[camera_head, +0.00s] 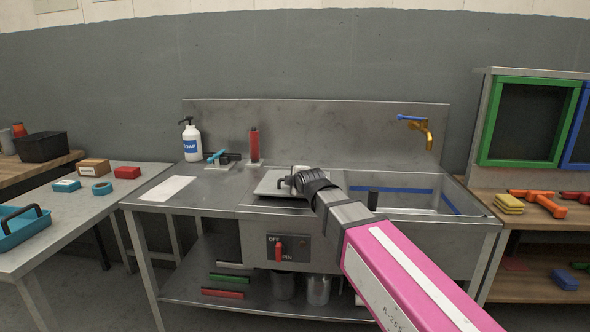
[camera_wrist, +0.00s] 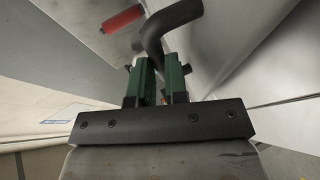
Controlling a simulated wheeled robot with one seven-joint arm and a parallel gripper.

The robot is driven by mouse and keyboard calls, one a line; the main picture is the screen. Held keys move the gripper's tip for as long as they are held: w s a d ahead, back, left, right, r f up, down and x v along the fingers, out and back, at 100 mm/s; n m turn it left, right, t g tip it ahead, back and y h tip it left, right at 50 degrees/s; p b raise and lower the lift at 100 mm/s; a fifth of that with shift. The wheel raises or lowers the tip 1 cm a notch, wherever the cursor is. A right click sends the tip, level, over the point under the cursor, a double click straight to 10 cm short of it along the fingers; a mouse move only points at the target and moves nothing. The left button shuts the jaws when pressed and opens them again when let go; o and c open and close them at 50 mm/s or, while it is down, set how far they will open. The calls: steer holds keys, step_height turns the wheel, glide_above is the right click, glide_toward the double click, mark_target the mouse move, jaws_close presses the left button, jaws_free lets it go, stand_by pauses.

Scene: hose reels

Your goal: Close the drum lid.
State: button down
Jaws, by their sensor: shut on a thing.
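The drum lid (camera_head: 270,187) is a grey metal plate on the steel bench, just left of the sink. From the head view I cannot tell whether it lies flat or is slightly raised. My gripper (camera_head: 297,181) is over its right part, and my wrist hides much of that side. In the wrist view, my gripper (camera_wrist: 160,65) has its green fingers shut on a dark curved handle (camera_wrist: 158,32). The handle's bend rises beyond the fingertips. The drum opening is hidden.
A front panel (camera_head: 289,249) with a red OFF/spin lever sits below the lid. The sink (camera_head: 400,197) and brass tap (camera_head: 425,131) are right. The bench's left part is mostly clear.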

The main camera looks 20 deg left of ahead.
steer(key=shift+s+d+f, duration=0.1)
steer(key=shift+s+f, duration=0.1)
steer(key=shift+f, duration=0.55)
steer(key=shift+s+d+f, duration=0.1)
steer(key=shift+s+f, duration=0.05)
steer(key=shift+f, duration=0.55)
steer(key=c, duration=1.1)
jaws_free()
steer(key=shift+a+f, duration=0.1)
steer(key=shift+s, duration=0.1)
steer(key=v, duration=1.1)
